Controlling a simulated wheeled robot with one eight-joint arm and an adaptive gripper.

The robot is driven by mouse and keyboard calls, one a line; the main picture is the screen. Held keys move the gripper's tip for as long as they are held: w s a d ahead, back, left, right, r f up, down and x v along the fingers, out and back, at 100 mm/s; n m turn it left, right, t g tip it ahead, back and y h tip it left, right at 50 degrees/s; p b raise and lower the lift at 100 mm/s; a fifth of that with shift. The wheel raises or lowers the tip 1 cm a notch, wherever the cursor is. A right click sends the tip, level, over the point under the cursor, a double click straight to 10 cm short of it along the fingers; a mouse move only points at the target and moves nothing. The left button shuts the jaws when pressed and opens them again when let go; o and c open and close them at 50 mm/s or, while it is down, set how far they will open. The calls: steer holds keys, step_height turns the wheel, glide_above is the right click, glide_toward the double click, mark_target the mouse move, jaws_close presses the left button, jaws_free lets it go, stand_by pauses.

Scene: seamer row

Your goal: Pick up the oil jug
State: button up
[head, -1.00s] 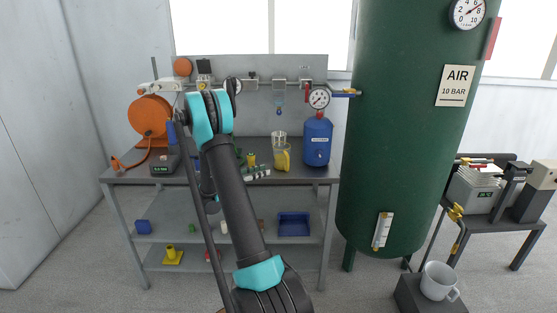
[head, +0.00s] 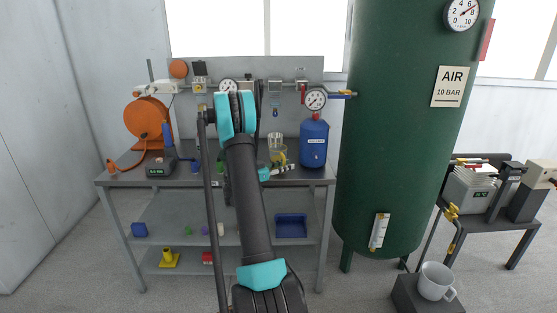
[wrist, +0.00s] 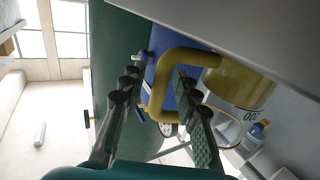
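The oil jug (head: 277,147) stands on the bench top, a clear vessel with yellow lower down; my wrist and gripper partly cover it in the head view. In the wrist view the jug (wrist: 243,84) shows sideways, with a yellow-brown handle (wrist: 156,88) and a white label. My gripper (wrist: 158,75) is open at the handle. One finger is on the handle's outer side; the other appears to be in the gap between handle and body. I cannot tell whether either finger touches the handle.
A blue cylinder (head: 314,146) with a gauge stands right of the jug on the bench (head: 318,175). An orange reel (head: 147,122) and a grey box (head: 160,165) are at the left. The large green air tank (head: 400,150) stands close on the right.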

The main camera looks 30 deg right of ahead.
steer(key=shift+s+d, duration=0.1)
steer(key=shift+d, duration=1.45)
jaws_close()
